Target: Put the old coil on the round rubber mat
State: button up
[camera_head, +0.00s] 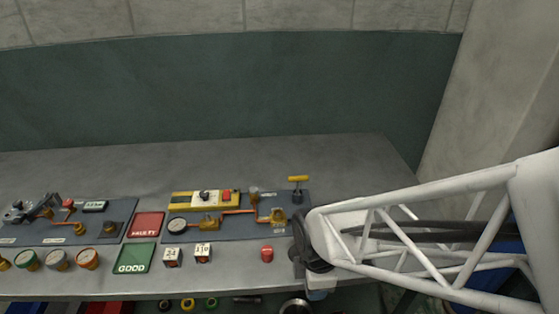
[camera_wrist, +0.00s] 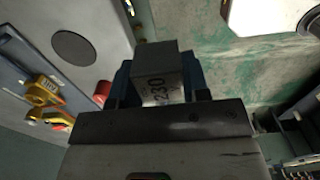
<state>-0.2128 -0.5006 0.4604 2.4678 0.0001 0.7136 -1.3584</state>
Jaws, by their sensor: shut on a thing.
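A grey metal block marked 230 (camera_wrist: 160,72), which I take to be the old coil, is between the blue fingers of my gripper (camera_wrist: 160,85) in the wrist view. My gripper is shut on it. A dark round disc, the round rubber mat (camera_wrist: 73,47), lies flat on the grey bench to the left of the block in that view. Nothing is on the mat. The block appears apart from the mat, near the bench edge. In the head view my arm reaches in from the right; the mat and block cannot be made out there.
A red cylinder (camera_head: 267,254) stands near the bench front, close to my arm. Two small marked cubes (camera_head: 172,257) (camera_head: 203,252) stand left of it, beside a green GOOD tray (camera_head: 134,258) and a red tray (camera_head: 146,225). A board with piping (camera_head: 240,232) lies behind.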

jog(key=shift+s+d+f, duration=0.15)
jog(key=shift+s+d, duration=0.3)
jog(key=shift+s, duration=0.05)
jog(key=shift+s+d+f, duration=0.15)
jog(key=shift+s+d, duration=0.25)
jog(key=shift+s, duration=0.1)
jog(key=shift+w+a+f, duration=0.25)
jog(key=shift+w+a, duration=0.15)
jog(key=shift+w, duration=2.25)
jog(key=shift+w+a+f, duration=0.25)
jog(key=shift+w+a, duration=0.2)
jog(key=shift+w, duration=2.15)
jog(key=shift+w+a+f, duration=0.25)
jog(key=shift+w+a, duration=0.15)
jog(key=shift+w, duration=2.25)
jog(key=shift+f, duration=1.75)
jog(key=shift+f, duration=0.15)
jog(key=o, duration=0.9)
